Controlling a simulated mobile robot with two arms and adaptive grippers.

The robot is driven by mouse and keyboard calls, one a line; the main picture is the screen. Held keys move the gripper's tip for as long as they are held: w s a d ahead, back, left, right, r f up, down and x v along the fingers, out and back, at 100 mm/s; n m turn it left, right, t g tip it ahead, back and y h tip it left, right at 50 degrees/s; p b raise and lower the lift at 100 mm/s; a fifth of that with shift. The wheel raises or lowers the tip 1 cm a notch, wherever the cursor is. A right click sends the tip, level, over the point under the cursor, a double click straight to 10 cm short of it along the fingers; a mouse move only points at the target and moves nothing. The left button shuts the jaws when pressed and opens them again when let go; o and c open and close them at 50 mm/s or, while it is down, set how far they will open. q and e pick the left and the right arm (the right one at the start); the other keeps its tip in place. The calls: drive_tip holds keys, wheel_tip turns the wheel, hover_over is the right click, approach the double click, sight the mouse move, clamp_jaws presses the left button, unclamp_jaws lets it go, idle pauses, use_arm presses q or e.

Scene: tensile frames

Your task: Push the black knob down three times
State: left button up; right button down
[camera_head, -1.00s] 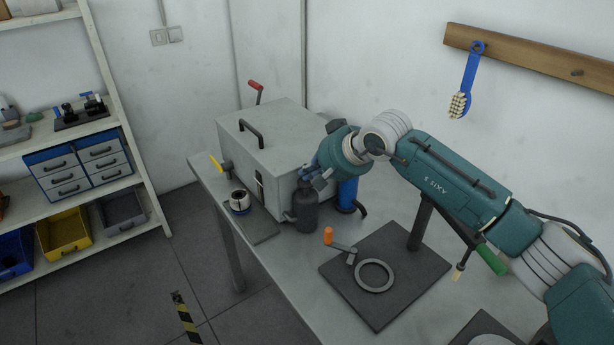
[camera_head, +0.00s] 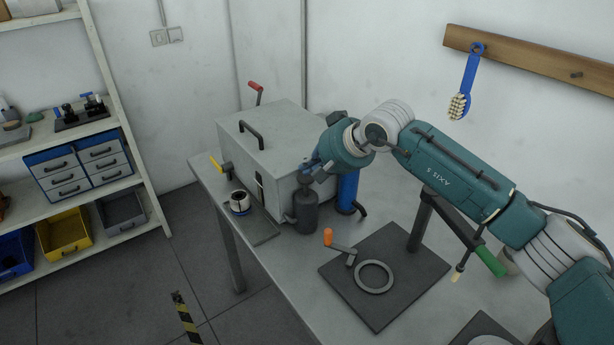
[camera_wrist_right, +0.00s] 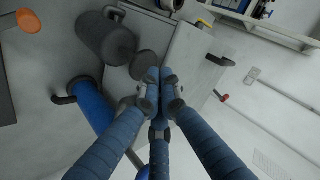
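A dark grey cylinder (camera_head: 305,212) with a small side spout stands on the bench in front of the grey box. Its round black knob (camera_head: 305,179) sits on top, above the body. In the right wrist view the knob (camera_wrist_right: 143,65) shows as a dark disc apart from the cylinder's body (camera_wrist_right: 106,38). My left gripper is not in view.
A blue cylinder (camera_head: 347,190) stands close behind and right of the grey one. The grey box (camera_head: 270,145) with handles is behind left. A dark plate (camera_head: 400,280) with a ring and an orange-handled crank is in front right.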

sight(309, 178)
drive_tip(key=shift+r+p, duration=0.7)
drive_tip(key=shift+r, duration=2.35)
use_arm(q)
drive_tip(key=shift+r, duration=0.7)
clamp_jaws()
